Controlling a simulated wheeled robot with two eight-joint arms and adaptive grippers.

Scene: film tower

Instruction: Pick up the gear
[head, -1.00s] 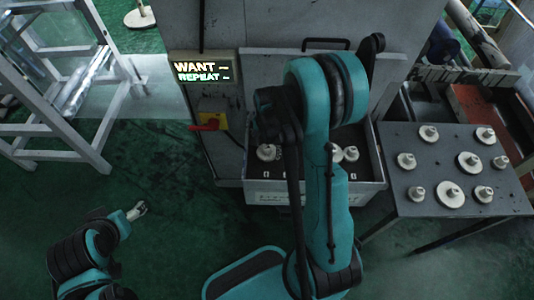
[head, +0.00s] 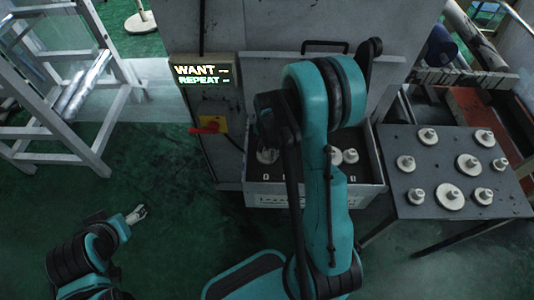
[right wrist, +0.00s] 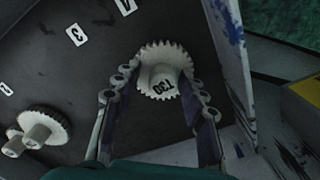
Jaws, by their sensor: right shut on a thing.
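A white toothed gear (right wrist: 163,58) with a raised hub and dark printed marking sits between the two fingers of my right gripper (right wrist: 160,85) in the right wrist view. The right gripper is shut on this gear, one finger on each side of the hub. In the head view the right arm reaches into the grey tray (head: 290,192) and hides much of the gripper.
A dark table (head: 385,140) at the right holds several white gears. A lit sign (head: 202,75) and a red-handled switch (head: 208,126) are on the cabinet left of the tray. A grey metal frame (head: 85,150) stands far left. Green floor between is clear.

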